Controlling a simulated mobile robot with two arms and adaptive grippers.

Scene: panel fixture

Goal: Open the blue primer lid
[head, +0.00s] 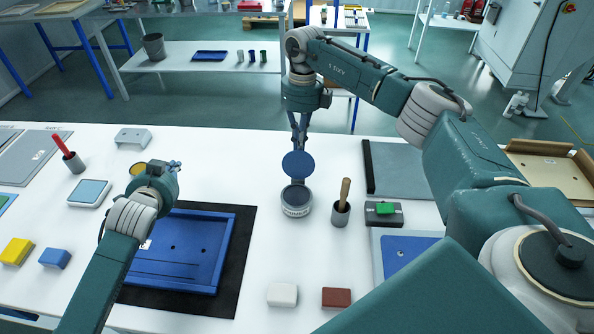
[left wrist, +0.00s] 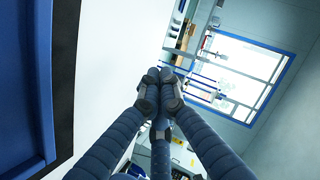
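The primer can (head: 296,209) stands upright on the white table, with its dark round mouth showing. Its round blue lid (head: 298,164) is raised, tilted up at the far side of the mouth. My right gripper (head: 299,143) points down right behind the lid's upper edge. The lid hides its fingertips, so I cannot tell whether they touch or grip it. My left gripper (head: 176,164) is well to the left of the can, above the table. In the left wrist view its fingertips (left wrist: 160,78) are together with nothing between them.
A blue panel (head: 207,233) lies on a black mat (head: 243,225) left of the can. A grey cup with a wooden-handled tool (head: 341,213) stands close right of it. White (head: 282,294) and red-brown (head: 336,298) blocks lie in front. Free table lies behind the panel.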

